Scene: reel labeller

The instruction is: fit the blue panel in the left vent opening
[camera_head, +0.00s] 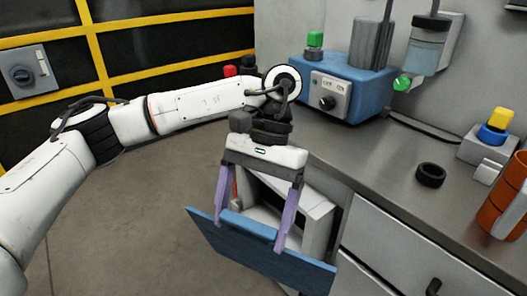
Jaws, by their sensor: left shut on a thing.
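The blue panel (262,256) is a flat, thin board, tilted in the view, in front of the cabinet below the worktop. My left gripper (249,234) reaches down from above with its two purple fingers spread wide, and it is shut on the blue panel near its upper edge. A pale box-like frame with an opening (318,218) shows behind the panel and between the fingers, low on the cabinet front. The panel is apart from this frame as far as I can see and hides its lower part. I cannot tell whether this is the left vent opening. My right gripper is not in view.
The grey worktop (400,160) runs along the right, with a blue machine (345,93), a black ring (430,175) and an orange cylinder (503,205) on it. Drawer fronts with a dark handle (433,286) lie below. The floor (120,235) at left is clear.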

